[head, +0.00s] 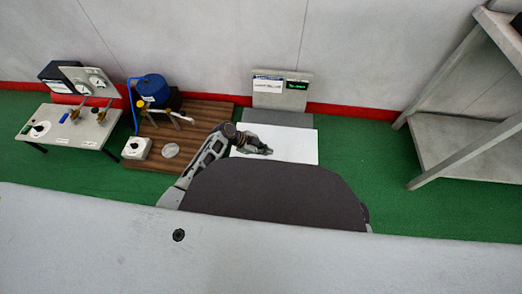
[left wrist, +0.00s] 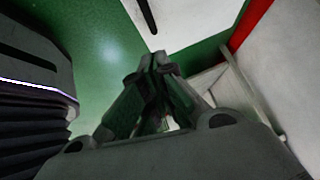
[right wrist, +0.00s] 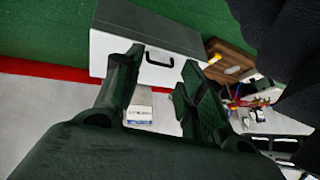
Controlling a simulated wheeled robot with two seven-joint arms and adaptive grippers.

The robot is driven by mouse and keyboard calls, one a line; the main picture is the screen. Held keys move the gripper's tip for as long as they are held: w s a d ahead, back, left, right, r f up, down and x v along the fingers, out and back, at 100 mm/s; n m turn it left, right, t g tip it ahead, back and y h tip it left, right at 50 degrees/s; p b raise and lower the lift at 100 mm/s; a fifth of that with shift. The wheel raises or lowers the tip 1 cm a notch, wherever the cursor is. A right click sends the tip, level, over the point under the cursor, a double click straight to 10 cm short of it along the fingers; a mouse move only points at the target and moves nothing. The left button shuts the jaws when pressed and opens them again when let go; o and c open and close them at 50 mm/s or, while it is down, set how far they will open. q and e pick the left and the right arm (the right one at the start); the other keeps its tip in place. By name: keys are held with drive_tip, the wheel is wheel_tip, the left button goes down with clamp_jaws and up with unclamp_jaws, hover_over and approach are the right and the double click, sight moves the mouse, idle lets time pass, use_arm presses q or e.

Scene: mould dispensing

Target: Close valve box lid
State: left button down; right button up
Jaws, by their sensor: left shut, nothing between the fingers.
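A box with a grey top (head: 278,118) and a white panel (head: 300,150) stands at the back middle in the head view. In the right wrist view its grey top (right wrist: 150,28) and white front with a black handle (right wrist: 160,57) show. I cannot tell how its lid stands. My left gripper (head: 268,151) is shut and empty, over or close in front of the white panel. In the left wrist view its fingertips (left wrist: 160,57) meet below the white panel (left wrist: 185,18) with a dark slot or handle. My right gripper (right wrist: 163,62) is open and empty; the head view hides it.
Left of the box, a wooden board (head: 210,110) carries a blue tank (head: 153,88) and fittings. A gauge table (head: 62,140) stands farther left. A sign with a green display (head: 296,86) is behind the box. A grey shelf (head: 455,145) stands right, with green floor between.

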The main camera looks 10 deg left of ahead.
sight(272, 161)
use_arm(q)
drive_tip(key=shift+w+d+f+b, duration=0.25)
drive_tip(key=shift+d+f+b, duration=0.4)
drive_tip(key=shift+f, duration=0.6)
drive_tip(key=shift+w+d+f+b, duration=0.2)
drive_tip(key=shift+d+f+b, duration=0.45)
drive_tip(key=shift+f, duration=0.55)
drive_tip(key=shift+w+d+f+b, duration=0.25)
drive_tip(key=shift+d+f+b, duration=0.15)
drive_tip(key=shift+f+b, duration=0.65)
use_arm(e)
drive_tip(key=shift+t+y, duration=0.4)
drive_tip(key=shift+w+a+f, duration=0.1)
drive_tip(key=shift+a+f, duration=0.05)
drive_tip(key=shift+f, duration=0.75)
drive_tip(key=shift+w+a+f, duration=0.1)
drive_tip(key=shift+a+f, duration=0.1)
drive_tip(key=shift+f, duration=0.7)
drive_tip(key=shift+w+a+f, duration=0.1)
drive_tip(key=shift+a+f, duration=0.05)
drive_tip(key=shift+f, duration=0.75)
use_arm(q)
drive_tip(key=shift+f, duration=0.2)
drive_tip(key=shift+s+f+p, duration=0.1)
drive_tip(key=shift+s+p, duration=0.05)
drive_tip(key=shift+p, duration=0.2)
